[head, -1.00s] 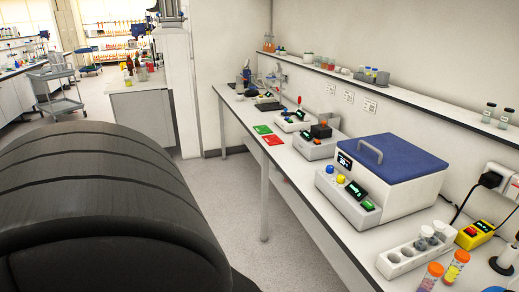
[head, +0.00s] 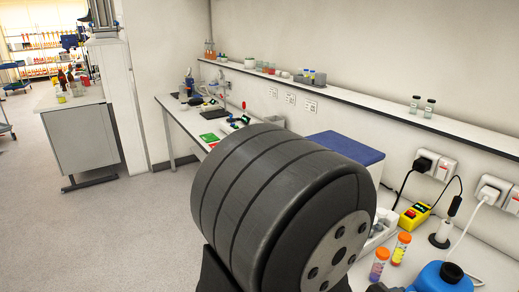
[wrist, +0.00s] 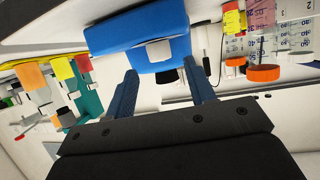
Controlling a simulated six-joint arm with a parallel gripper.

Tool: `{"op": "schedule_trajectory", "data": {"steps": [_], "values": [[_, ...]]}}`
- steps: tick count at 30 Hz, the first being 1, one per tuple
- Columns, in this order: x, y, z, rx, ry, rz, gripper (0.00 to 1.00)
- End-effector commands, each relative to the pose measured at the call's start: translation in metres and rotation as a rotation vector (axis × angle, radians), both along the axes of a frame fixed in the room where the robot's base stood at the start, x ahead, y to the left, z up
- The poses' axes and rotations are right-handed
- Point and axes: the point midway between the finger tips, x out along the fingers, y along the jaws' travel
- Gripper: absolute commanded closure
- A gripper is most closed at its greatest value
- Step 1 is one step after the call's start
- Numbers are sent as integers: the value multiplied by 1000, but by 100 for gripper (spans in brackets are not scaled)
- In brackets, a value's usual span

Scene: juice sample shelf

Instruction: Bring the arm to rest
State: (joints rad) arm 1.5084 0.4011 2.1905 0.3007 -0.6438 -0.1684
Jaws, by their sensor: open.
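My gripper (wrist: 162,88) shows in the wrist view with its two blue fingers spread apart and nothing held between them. A blue bottle with a black cap also shows in the head view (head: 440,277), at the bottom right of the bench. The gripper itself is out of the head view, where a large dark link of my arm fills the middle foreground.
Two capped tubes (head: 400,248) (head: 379,265) stand near a yellow device (head: 414,215) on the bench. My arm hides much of the blue-lidded machine (head: 345,148). A long wall shelf (head: 365,108) runs above. Open floor (head: 130,230) lies to the left.

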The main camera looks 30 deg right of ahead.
Motion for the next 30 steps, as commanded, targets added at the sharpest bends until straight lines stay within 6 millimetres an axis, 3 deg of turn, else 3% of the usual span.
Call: {"op": "schedule_trajectory", "data": {"steps": [9,30], "values": [[-6,-43,-19,2,-1,1,50],[-10,-42,-16,-5,1,211,50]]}}
